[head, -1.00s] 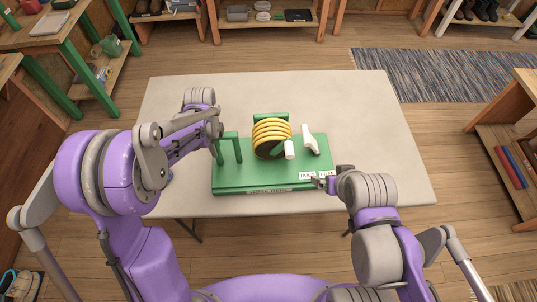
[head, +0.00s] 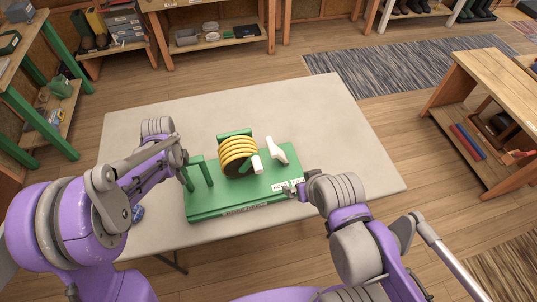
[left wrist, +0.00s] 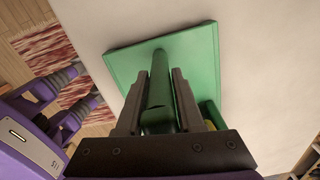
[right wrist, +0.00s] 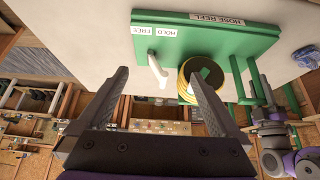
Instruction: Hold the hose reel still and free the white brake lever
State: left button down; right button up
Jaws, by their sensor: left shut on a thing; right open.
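The yellow hose reel (head: 238,157) stands on a green base (head: 225,203) on the table. It also shows in the right wrist view (right wrist: 187,83). The white brake lever (head: 278,151) stands tilted to the right of the reel; the right wrist view shows it (right wrist: 157,70) near the HOLD and FREE labels (right wrist: 154,31). A separate white grip (head: 257,165) sits at the reel's front. My left gripper (left wrist: 161,90) is shut on the green post frame (head: 206,172) at the base's left end. My right gripper (right wrist: 158,88) is open and empty, near the base's front right corner.
The pale table (head: 330,120) is clear behind and to the right of the base. A wooden shelf unit (head: 490,110) stands to the right. Shelves line the back wall, and a grey rug (head: 400,70) lies behind the table.

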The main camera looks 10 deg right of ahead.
jog(key=shift+w, duration=0.1)
jog(key=c, duration=0.4)
jog(key=w+n, duration=0.1)
jog(key=w+r+n, duration=0.1)
jog(key=w+r+n+g, duration=0.1)
jog(key=shift+w+a, duration=0.25)
jog(key=shift+a, duration=0.05)
jog(key=c, duration=0.8)
jog(key=w+n, duration=0.1)
jog(key=w, duration=0.1)
jog(key=w+a+r+n+g, duration=0.1)
jog(key=n, duration=0.1)
jog(key=w+n, duration=0.1)
jog(key=w, duration=0.1)
jog(key=shift+w+a+r+n+g, duration=0.2)
jog(key=shift+w+n+g, duration=0.1)
jog(key=shift+w+g, duration=0.1)
grip_shut()
jog(key=n+g+h, duration=0.2)
jog(key=n+g, duration=0.2)
jog(key=n, duration=0.7)
send_over(277, 152)
jog(key=w+a, duration=0.2)
jog(key=a, duration=0.4)
notch_tip(277, 152, down, 5)
notch_tip(277, 152, down, 10)
jog(key=d, duration=0.1)
jog(key=shift+s+d+r, duration=0.2)
jog(key=shift+d+r, duration=0.05)
